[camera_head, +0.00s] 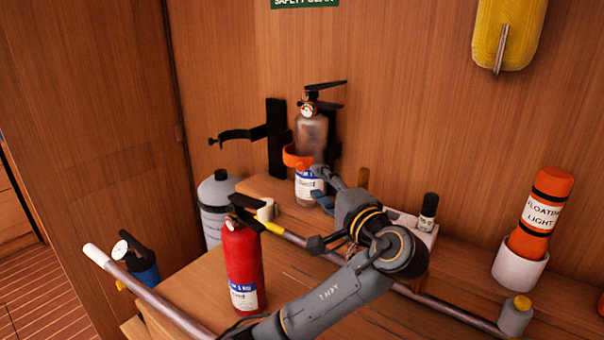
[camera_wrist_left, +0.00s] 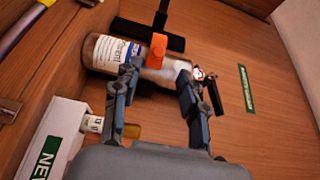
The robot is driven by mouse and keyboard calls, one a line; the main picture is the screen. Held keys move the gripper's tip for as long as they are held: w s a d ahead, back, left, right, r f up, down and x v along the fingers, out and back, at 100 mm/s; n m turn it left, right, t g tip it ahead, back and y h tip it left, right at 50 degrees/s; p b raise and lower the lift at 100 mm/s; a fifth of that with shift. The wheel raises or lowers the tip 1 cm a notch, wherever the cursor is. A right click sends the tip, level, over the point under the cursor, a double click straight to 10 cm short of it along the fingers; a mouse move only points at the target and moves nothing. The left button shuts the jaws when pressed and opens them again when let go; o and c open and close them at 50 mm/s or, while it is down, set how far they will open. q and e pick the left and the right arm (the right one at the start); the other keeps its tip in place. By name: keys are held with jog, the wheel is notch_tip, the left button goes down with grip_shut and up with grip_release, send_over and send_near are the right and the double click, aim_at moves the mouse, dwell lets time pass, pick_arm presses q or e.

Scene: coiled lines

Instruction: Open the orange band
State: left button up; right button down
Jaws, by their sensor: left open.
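The orange band (camera_head: 297,158) is at the middle of a worn grey-brown extinguisher (camera_head: 311,133), which stands upright against a black wall bracket. The band crosses the extinguisher's front and bulges out to the left; I cannot tell whether its catch is fastened. In the left wrist view the band (camera_wrist_left: 157,50) shows just beyond the fingers, across the extinguisher's body (camera_wrist_left: 104,52). My left gripper (camera_head: 316,207) is open in front of the extinguisher, fingers spread and nothing between them. Its fingers (camera_wrist_left: 160,76) look close to the band; contact cannot be told. My right gripper is not in view.
A black bracket with an open arm (camera_head: 242,134) is left of the extinguisher. A red extinguisher (camera_head: 243,265), a grey bottle (camera_head: 215,200) and a long pole (camera_head: 160,302) are nearer. A floating light (camera_head: 540,213) in a white holder stands right.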

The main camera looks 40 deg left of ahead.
aim_at(302, 168)
pick_arm(q)
jog(key=x, duration=0.1)
jog(key=b+x, duration=0.1)
jog(key=x, duration=0.2)
jog(key=shift+w+a+f, duration=0.1)
jog(key=shift+f, duration=0.15)
jog(key=b+x, duration=0.1)
jog(key=x, duration=0.3)
jog(key=shift+w+a+b, duration=0.2)
jog(key=shift+a+b, duration=0.15)
jog(key=shift+w+a+r, duration=0.1)
jog(key=shift+a, duration=0.2)
jog(key=shift+c, duration=0.7)
grip_shut()
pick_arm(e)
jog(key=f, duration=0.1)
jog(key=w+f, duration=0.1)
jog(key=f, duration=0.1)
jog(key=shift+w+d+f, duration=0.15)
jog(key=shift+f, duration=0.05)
